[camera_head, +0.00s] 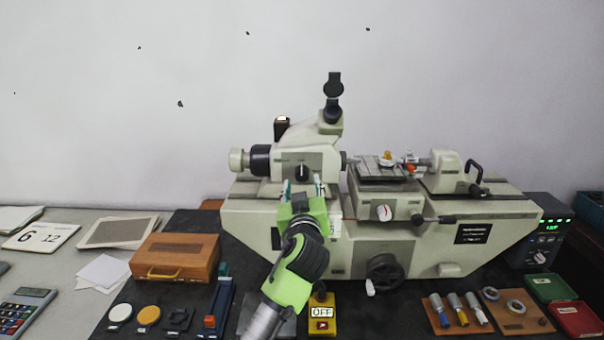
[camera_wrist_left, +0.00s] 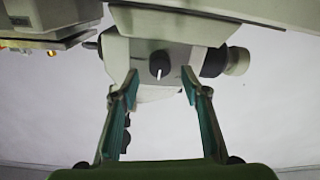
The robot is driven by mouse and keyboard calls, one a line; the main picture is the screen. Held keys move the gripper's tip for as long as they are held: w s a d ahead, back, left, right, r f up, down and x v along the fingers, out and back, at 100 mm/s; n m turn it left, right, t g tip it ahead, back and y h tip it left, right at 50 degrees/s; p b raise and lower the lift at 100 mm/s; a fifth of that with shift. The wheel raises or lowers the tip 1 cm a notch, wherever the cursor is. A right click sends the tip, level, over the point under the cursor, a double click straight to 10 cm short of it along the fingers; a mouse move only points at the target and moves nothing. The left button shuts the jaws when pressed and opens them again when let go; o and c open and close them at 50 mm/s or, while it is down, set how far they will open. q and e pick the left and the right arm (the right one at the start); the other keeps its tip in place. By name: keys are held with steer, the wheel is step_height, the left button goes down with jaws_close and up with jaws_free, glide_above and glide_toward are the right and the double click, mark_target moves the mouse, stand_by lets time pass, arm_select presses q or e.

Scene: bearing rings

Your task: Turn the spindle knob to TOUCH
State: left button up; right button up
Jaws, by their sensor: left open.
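A black knob (camera_head: 302,172) with a pale pointer line sits on the front of the machine's cream headstock (camera_head: 325,160). In the left wrist view, the same black knob (camera_wrist_left: 159,65) shows its white line, in an upside-down picture. Its label is too small to read. My left gripper (camera_head: 302,187) is open and empty, just below and in front of the knob. In the wrist view the two fingertips (camera_wrist_left: 160,90) stand either side of the knob's line, apart from it. My right gripper is not in view.
A white dial (camera_head: 382,212) with a red pointer and a black handwheel (camera_head: 385,272) are on the machine's front. A yellow block marked OFF (camera_head: 322,327) stands beside my left arm. A wooden box (camera_head: 175,256) is at the left. Trays with tools and rings are at the right.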

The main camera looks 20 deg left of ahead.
mark_target(302, 177)
arm_select(q)
steer(key=shift+p+x, duration=0.5)
steer(key=shift+x, duration=1.7)
steer(key=c, duration=1.1)
